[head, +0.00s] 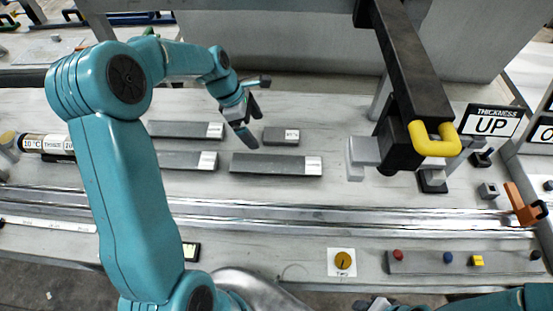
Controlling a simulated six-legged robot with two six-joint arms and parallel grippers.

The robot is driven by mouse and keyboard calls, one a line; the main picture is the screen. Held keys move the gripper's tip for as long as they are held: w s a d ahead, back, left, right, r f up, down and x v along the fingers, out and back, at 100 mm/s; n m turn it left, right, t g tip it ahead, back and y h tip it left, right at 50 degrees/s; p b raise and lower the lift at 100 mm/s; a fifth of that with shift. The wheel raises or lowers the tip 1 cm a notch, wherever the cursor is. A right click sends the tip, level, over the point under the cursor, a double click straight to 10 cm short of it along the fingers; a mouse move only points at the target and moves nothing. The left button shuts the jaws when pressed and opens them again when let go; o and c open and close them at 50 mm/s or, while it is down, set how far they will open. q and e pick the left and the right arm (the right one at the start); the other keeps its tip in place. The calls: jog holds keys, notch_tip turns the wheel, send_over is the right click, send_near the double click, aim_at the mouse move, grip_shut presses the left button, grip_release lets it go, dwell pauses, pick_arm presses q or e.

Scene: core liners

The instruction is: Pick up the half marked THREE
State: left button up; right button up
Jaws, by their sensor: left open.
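Several dark grey half bars with white labels lie on the bench: a back-left one (180,129), a short back-right one (278,136), a front-left one (178,160) and a long front-right one (265,164). The label writing is too small to read, so I cannot tell which is THREE. My left gripper (251,118) is open and empty, its fingers just left of the short back-right bar and above the gap between the bars. Whether a fingertip touches the bench is unclear. My right arm shows only in part at the bottom right edge; its gripper cannot be made out clearly.
A black overhead arm with a yellow handle (434,140) stands right of the bars, near a THICKNESS UP sign (492,122). A metal rail (300,215) runs across the front. A button strip (430,262) lies at front right. A labelled cylinder (42,144) lies at left.

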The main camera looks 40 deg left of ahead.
pick_arm(q)
jog(key=p, duration=0.1)
send_over(276, 164)
jog(key=a, duration=0.2)
jog(key=f, duration=0.9)
jog(key=shift+s+f, duration=0.15)
jog(key=shift+s, duration=0.25)
jog(key=shift+s+d+f, duration=0.1)
jog(key=shift+f, duration=0.1)
jog(key=shift+f+p, duration=0.3)
jog(key=shift+p, duration=0.05)
jog(key=p+x, duration=0.1)
jog(key=x, duration=0.3)
jog(key=shift+f, duration=0.1)
jog(key=shift+d+f, duration=0.1)
jog(key=shift+f, duration=0.25)
jog(key=shift+c, duration=0.3)
